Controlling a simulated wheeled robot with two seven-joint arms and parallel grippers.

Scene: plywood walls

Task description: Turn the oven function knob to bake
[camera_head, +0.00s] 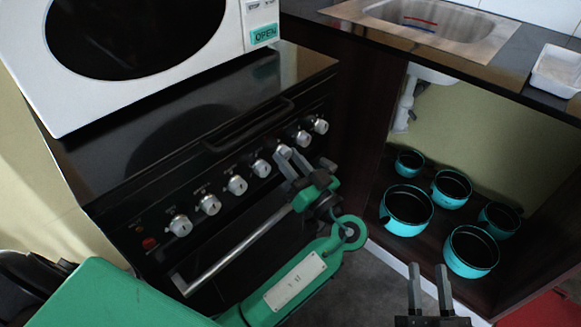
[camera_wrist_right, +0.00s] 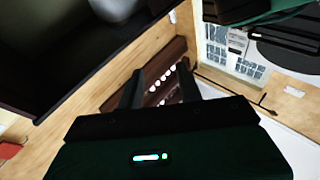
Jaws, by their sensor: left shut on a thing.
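The black oven (camera_head: 120,190) has a row of several silver knobs along its front panel. My left gripper (camera_head: 284,163) reaches up to this row from below and is shut on one silver knob (camera_head: 284,151), the third from the right end. The fingers partly hide this knob, and its marking is too small to read. I cannot tell which label is the bake setting. My right gripper (camera_head: 429,276) is open and empty, low in the head view, away from the oven. Its two fingers also show apart in the right wrist view (camera_wrist_right: 162,88).
A white microwave (camera_head: 235,30) stands on the oven top. The oven door handle (camera_head: 235,247) runs below the knobs, close to my left arm. Several turquoise pots (camera_head: 407,222) stand on the shelf at right, under a counter with a sink (camera_head: 470,35).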

